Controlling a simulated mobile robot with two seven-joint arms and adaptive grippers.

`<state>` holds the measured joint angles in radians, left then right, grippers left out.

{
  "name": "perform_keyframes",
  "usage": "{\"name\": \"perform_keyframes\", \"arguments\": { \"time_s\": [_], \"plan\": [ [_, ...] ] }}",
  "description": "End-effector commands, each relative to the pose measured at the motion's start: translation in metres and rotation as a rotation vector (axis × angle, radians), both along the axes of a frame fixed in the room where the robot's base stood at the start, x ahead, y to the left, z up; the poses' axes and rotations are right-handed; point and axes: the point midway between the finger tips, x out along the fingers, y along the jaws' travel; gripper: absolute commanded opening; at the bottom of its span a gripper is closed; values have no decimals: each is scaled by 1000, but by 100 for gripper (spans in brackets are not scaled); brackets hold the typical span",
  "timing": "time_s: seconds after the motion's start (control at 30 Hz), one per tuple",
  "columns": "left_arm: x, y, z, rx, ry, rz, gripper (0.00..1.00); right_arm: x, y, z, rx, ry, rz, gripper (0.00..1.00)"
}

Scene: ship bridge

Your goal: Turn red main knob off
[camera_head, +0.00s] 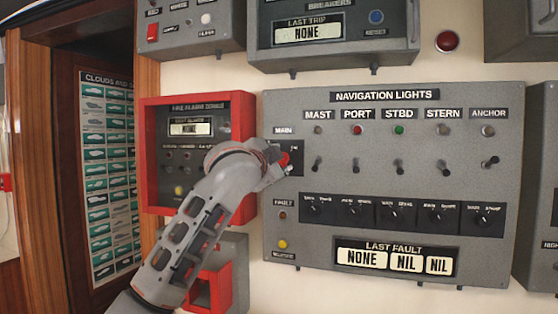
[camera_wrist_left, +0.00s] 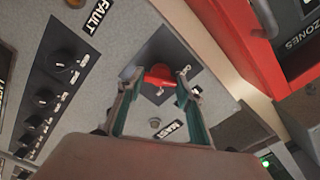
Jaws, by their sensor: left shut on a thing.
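The red main knob (camera_head: 284,159) is on a dark plate under the MAIN label, at the left side of the grey navigation lights panel (camera_head: 400,275). In the left wrist view the red knob (camera_wrist_left: 160,77) lies between the two fingertips. My left gripper (camera_head: 279,166) comes in from the lower left and hides part of the plate. In the left wrist view my left gripper (camera_wrist_left: 157,82) is shut on the red knob, one finger at each end of it. The knob's exact setting is hard to read. My right gripper is not in view.
The red-framed fire alarm panel (camera_head: 150,140) is close on the left, behind my left arm. Toggle switches (camera_head: 357,165) and black rotary knobs (camera_head: 315,211) are to the right. A yellow button (camera_head: 282,244) is below the main knob. Another panel (camera_head: 335,50) hangs above.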

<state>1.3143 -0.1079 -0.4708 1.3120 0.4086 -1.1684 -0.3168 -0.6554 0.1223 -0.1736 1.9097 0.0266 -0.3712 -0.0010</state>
Motion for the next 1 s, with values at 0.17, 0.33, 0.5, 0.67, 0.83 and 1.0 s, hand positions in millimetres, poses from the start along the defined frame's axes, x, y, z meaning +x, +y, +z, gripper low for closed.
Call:
{"name": "perform_keyframes", "arguments": {
  "time_s": [0.17, 0.33, 0.5, 0.67, 0.83, 1.0],
  "plan": [
    [0, 0, 0, -110, 37, -1, 14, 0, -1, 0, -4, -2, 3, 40],
    [0, 0, 0, -181, 59, 0, 14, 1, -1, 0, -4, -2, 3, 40],
    [0, 0, 0, -220, 71, 0, 14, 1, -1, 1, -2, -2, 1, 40],
    [0, 0, 0, -234, 76, 0, 14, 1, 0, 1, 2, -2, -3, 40],
    [0, 0, 0, -236, 77, -1, 14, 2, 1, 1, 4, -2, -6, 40],
    [0, 0, 0, -236, 77, -1, 14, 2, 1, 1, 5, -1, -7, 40]
  ]
}}
